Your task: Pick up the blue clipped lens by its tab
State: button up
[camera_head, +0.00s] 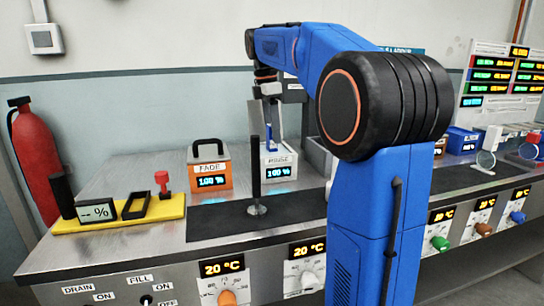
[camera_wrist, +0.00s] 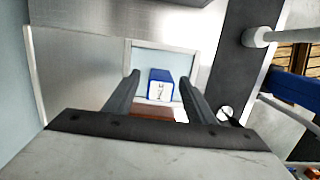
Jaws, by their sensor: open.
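A small blue piece with a white marked face (camera_wrist: 160,90) shows between my finger ends in the wrist view; it looks like the blue clip tab. In the head view a narrow blue strip (camera_head: 270,140) stands above the white rinse box. Any lens below it is hidden. My gripper (camera_head: 271,122) is above that box, pointing down. In the wrist view my gripper (camera_wrist: 160,76) is open, one finger on each side of the blue piece. I cannot tell whether either finger touches it.
The white box (camera_head: 281,163) stands right of the orange FADE box (camera_head: 210,170). A dark upright rod (camera_head: 255,170) stands in front, close to my gripper. A yellow tray (camera_head: 120,218) is at left. Clipped lenses (camera_head: 487,159) stand at far right. My arm hides the middle bench.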

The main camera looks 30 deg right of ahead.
aim_at(272, 150)
jog(key=shift+d+f, duration=0.1)
jog(key=shift+f, duration=1.5)
grip_shut()
jog(key=shift+r, duration=0.1)
